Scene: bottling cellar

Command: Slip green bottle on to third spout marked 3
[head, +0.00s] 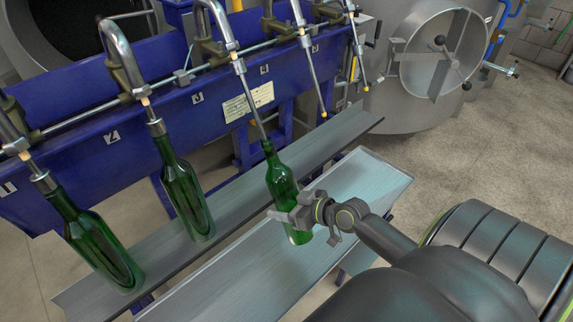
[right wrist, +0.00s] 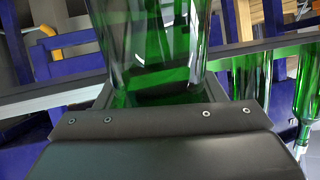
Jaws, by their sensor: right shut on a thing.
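A green bottle (head: 281,186) is held in my right gripper (head: 291,213), which is shut around its lower body. The bottle is roughly in line with the third spout (head: 252,103), its mouth at the lower end of that spout's tube. The spout's tip is hidden, and I cannot tell whether it is inside the neck or behind it. The label 3 (head: 197,98) is on the blue beam. In the right wrist view the held bottle (right wrist: 150,45) fills the upper middle. My left gripper is not in view.
Green bottles hang on the first spout (head: 98,245) and second spout (head: 184,190). The fourth spout (head: 312,85) and fifth spout (head: 358,62) are empty, with yellow tips. A long metal rail (head: 330,147) runs below the spouts, with a front tray (head: 370,180) beside it.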

